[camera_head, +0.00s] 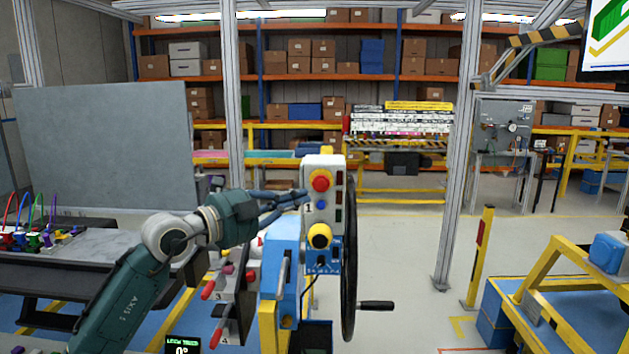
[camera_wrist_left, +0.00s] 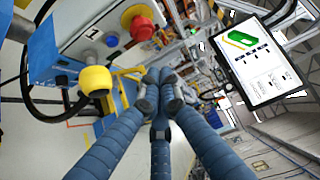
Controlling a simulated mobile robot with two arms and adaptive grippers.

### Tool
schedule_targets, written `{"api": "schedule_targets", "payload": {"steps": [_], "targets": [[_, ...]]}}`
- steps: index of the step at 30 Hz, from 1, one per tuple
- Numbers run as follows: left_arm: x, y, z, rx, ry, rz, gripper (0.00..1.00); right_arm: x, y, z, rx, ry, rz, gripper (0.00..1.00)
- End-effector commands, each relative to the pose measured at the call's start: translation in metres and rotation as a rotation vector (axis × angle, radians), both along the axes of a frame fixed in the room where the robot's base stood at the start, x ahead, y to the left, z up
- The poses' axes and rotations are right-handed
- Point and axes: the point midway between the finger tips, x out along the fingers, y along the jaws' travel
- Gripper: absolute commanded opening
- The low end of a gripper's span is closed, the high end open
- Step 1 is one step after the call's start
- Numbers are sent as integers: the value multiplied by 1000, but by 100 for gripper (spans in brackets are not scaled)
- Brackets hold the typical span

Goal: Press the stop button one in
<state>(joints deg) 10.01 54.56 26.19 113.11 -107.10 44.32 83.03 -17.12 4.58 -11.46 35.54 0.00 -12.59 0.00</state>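The stop button (camera_head: 321,181), a red mushroom head on a yellow collar, sits near the top of a pale control panel (camera_head: 333,164). In the left wrist view, the red button (camera_wrist_left: 138,22) is at the upper middle beside a label "1". My left gripper (camera_head: 303,196) reaches in from the left, its fingertips just left of and slightly below the button in the picture. In the left wrist view, its blue fingers (camera_wrist_left: 160,82) are drawn together with nothing between them. They look apart from the button, and its top looks raised. My right gripper is not in view.
A large black handwheel (camera_head: 350,260) stands to the right. Red-handled levers (camera_head: 217,285) are at lower left. Open floor lies right of the wheel.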

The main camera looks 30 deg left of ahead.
Motion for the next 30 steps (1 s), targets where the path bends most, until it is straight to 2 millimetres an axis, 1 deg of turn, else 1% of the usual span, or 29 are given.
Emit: {"api": "schedule_targets", "payload": {"steps": [1,7,9,12,18,27,30], "targets": [[11,-2,7,-2,-1,0,0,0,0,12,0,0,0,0],[49,-12,7,-2,-1,0,0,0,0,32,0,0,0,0],[59,-2,5,-3,0,3,0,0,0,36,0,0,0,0],[70,4,3,-3,0,2,0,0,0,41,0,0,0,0],[79,10,1,-1,-1,1,0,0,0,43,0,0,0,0],[80,10,0,0,0,0,0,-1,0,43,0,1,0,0],[83,12,1,0,0,1,0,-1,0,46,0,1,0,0]]}}
